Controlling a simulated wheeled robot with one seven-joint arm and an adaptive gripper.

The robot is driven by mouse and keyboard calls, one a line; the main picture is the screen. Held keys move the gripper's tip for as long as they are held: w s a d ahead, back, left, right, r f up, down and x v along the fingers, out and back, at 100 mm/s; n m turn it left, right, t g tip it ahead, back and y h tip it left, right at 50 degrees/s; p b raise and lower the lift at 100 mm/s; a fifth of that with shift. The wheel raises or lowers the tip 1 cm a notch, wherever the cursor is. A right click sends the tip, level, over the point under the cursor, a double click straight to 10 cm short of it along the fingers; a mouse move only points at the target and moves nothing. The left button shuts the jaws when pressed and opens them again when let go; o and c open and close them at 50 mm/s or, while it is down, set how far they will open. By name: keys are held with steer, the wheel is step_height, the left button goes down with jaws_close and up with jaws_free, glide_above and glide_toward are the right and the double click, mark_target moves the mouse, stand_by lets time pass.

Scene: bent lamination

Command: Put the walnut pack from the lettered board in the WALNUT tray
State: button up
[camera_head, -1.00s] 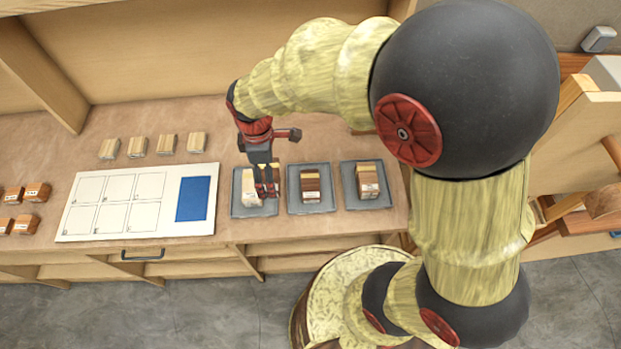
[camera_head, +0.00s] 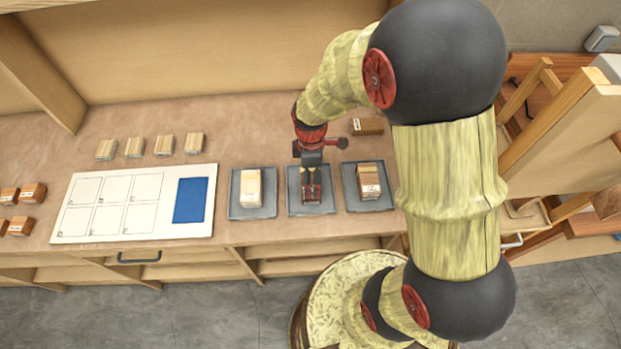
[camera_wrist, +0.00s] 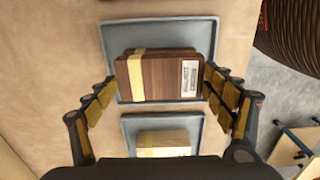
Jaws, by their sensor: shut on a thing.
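The walnut pack (camera_wrist: 165,76) is a dark brown stack with a pale yellow band and a small white label. In the wrist view it is between the fingers of my gripper (camera_wrist: 160,92), which is shut on its two ends. In the head view my gripper (camera_head: 311,196) points down over the middle grey tray (camera_head: 328,207) and hides much of the pack. I cannot tell whether the pack touches the tray floor. The lettered board (camera_head: 140,222) is white with several empty outlined cells and a blue patch. No tray name is readable.
The left tray (camera_head: 237,211) holds a pale pack (camera_head: 251,188); the right tray (camera_head: 350,203) holds a brown one (camera_head: 369,182). A brown block (camera_head: 367,126) lies behind the trays. Several pale blocks (camera_head: 165,145) stand behind the board, and several orange-brown blocks (camera_head: 33,193) at far left.

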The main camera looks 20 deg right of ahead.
steer(key=shift+f, duration=0.85)
steer(key=shift+f, duration=0.1)
steer(key=shift+f, duration=0.15)
steer(key=o, duration=1.3)
steer(key=shift+c, duration=0.2)
steer(key=s+r+m+t+p, duration=0.1)
steer(key=s+r+m+t, duration=0.2)
steer(key=r, duration=1)
steer(key=s+r+m+p, duration=0.1)
steer(key=s+r+m, duration=0.25)
steer(key=r, duration=0.95)
steer(key=s+r+m+t, duration=0.2)
steer(key=s+r+m, duration=0.4)
steer(key=s+m, duration=0.1)
steer(key=shift+s+r+m+t, duration=0.25)
steer(key=shift+r+m+t, duration=0.05)
steer(key=shift+m, duration=0.15)
